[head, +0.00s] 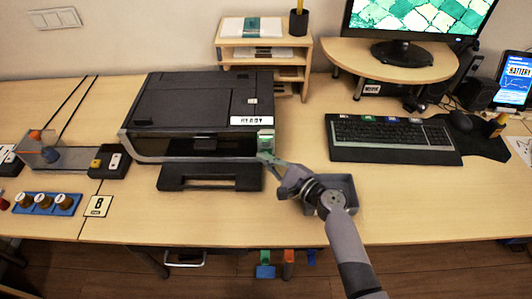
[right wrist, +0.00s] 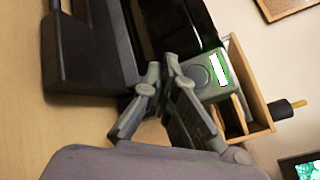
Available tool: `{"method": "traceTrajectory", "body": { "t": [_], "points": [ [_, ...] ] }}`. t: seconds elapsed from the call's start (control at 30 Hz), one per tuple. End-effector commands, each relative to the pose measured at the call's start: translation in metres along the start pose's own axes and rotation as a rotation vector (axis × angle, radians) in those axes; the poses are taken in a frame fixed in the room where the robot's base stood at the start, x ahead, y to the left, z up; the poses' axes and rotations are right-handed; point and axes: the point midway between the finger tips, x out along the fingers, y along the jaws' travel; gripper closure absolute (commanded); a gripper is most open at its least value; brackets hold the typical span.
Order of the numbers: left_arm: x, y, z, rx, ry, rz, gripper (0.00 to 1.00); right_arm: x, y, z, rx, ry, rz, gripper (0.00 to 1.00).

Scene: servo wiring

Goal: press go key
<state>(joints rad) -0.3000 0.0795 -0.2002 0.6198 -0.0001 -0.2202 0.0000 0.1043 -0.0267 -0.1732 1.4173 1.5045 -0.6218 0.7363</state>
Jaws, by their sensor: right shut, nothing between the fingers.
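A black printer (head: 200,110) with a "READY" label stands on the desk. At its front right corner is a small green and grey panel (head: 266,142), which I take to hold the go key. In the right wrist view the panel (right wrist: 222,68) shows a white label on green beside a grey part. My right gripper (head: 262,157) is shut and empty, its tips just in front of the panel's lower part. In the right wrist view the tips (right wrist: 171,64) overlap the printer's edge beside the panel; I cannot tell if they touch. My left gripper is out of view.
A grey tray (head: 345,187) sits below my right arm. The printer's output tray (head: 210,178) juts forward. A keyboard (head: 390,138) is to the right, a wooden shelf (head: 305,60) behind. A blue rack with knobs (head: 47,204) is at left. The desk front is mostly clear.

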Motion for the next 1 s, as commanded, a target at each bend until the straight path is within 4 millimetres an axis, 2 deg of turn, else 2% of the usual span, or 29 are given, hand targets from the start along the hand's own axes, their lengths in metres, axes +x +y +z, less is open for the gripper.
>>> {"method": "traceTrajectory", "body": {
  "t": [0.4,0.73,1.0],
  "points": [
    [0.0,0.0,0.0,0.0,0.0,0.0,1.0,0.0,-0.001,0.0,0.0,0.0,-0.001,1.0],
    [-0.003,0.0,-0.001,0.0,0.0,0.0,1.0,-0.009,0.006,0.007,0.001,0.0,-0.001,1.0],
    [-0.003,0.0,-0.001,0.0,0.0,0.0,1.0,-0.01,0.007,0.007,0.0,0.0,-0.001,1.0]
  ]
}}
